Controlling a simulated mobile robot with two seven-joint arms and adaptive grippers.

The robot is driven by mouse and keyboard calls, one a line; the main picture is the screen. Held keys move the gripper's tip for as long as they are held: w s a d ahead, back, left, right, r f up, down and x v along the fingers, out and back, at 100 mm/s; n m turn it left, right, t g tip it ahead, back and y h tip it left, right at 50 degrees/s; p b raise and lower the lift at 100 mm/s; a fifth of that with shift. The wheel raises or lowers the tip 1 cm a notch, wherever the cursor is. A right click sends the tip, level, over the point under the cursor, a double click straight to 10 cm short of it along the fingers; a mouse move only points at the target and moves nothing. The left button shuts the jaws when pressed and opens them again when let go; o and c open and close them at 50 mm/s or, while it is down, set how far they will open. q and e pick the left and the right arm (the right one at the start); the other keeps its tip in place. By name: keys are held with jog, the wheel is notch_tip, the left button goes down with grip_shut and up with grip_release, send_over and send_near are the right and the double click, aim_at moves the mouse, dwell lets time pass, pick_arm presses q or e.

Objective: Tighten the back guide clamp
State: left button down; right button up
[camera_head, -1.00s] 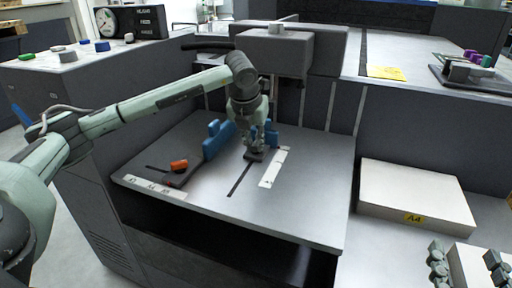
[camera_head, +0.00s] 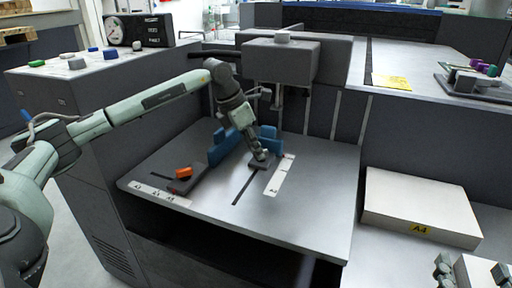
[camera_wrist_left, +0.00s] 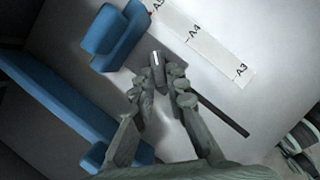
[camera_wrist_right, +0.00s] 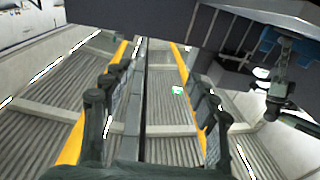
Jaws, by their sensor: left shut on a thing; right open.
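The grey feed tray (camera_head: 300,205) carries blue paper guides (camera_head: 222,145) and a dark slot (camera_head: 250,185) beside a white size scale (camera_head: 279,178). My left gripper (camera_head: 260,160) is low over this slot, leaning. In the left wrist view its fingers (camera_wrist_left: 160,88) are shut on a small dark clamp lever (camera_wrist_left: 157,62), close to a blue guide block (camera_wrist_left: 122,42). The fingers partly hide the lever. An orange lever (camera_head: 183,173) sits on a dark block at the tray's left. My right gripper (camera_wrist_right: 155,105) is open and empty, away from the tray.
A white paper stack labelled A4 (camera_head: 420,205) lies right of the tray. A grey box-shaped head (camera_head: 282,60) overhangs the tray's back. A control panel with a gauge (camera_head: 115,32) is at back left. The tray's front right is clear.

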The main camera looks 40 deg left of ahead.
pick_arm(q)
jog(key=shift+a+m, duration=0.1)
jog(key=shift+m, duration=0.3)
pick_arm(e)
jog(key=shift+d+f+g+h, duration=0.15)
jog(key=shift+d+f+g, duration=0.05)
jog(key=shift+f, duration=0.2)
jog(key=shift+d+f+g+h, duration=0.15)
jog(key=shift+f+g, duration=0.05)
jog(key=shift+f, duration=0.15)
pick_arm(q)
jog(key=c, duration=1.5)
grip_release()
jog(key=shift+c, duration=0.2)
jog(key=v, duration=1.2)
jog(key=shift+a, duration=0.1)
pick_arm(e)
jog(key=shift+f, duration=0.1)
